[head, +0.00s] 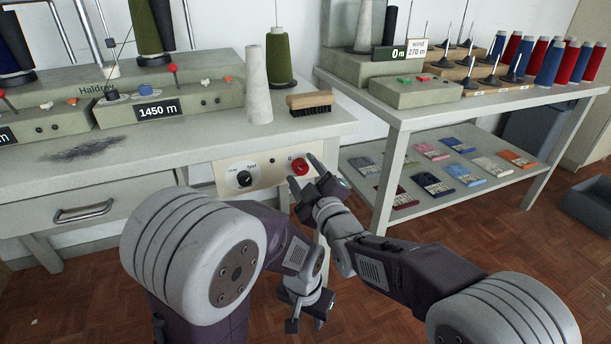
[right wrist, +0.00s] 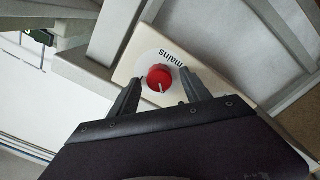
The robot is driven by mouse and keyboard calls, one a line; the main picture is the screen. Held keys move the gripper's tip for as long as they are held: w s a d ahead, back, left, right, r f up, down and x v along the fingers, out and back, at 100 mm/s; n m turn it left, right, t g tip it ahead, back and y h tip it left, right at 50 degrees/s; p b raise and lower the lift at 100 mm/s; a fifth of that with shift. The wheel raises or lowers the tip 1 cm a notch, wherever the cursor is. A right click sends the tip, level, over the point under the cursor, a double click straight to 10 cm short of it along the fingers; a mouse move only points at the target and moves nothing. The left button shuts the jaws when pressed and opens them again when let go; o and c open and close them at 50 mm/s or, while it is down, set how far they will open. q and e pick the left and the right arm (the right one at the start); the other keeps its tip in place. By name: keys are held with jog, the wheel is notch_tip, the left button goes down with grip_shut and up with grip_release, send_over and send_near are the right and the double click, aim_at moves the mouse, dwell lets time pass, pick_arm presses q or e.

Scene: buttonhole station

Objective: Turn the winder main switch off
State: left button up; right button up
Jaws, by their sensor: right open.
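The winder main switch is a round red knob (head: 299,167) on the cream control panel (head: 228,172) at the front of the left bench. In the right wrist view the knob (right wrist: 160,76) sits on a white disc with an upside-down "mains" label, and its pale pointer mark faces the picture's bottom. My right gripper (head: 304,173) is open at the panel; its fingers (right wrist: 161,88) stand on either side of the knob, with visible gaps. Whether the tips reach its depth is unclear. My left gripper (head: 305,322) hangs low in front of the bench, its fingers apart and empty.
A black "Speed" knob (head: 244,179) is left of the red one on the panel. A brush (head: 310,102), a white cone (head: 258,85) and a green cone (head: 279,58) stand above on the bench. A second bench (head: 400,115) with thread spools is on the right.

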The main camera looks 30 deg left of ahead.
jog(key=b+v, duration=0.3)
jog(key=v, duration=0.6)
jog(key=shift+b, duration=0.3)
jog(key=shift+s+f, duration=0.1)
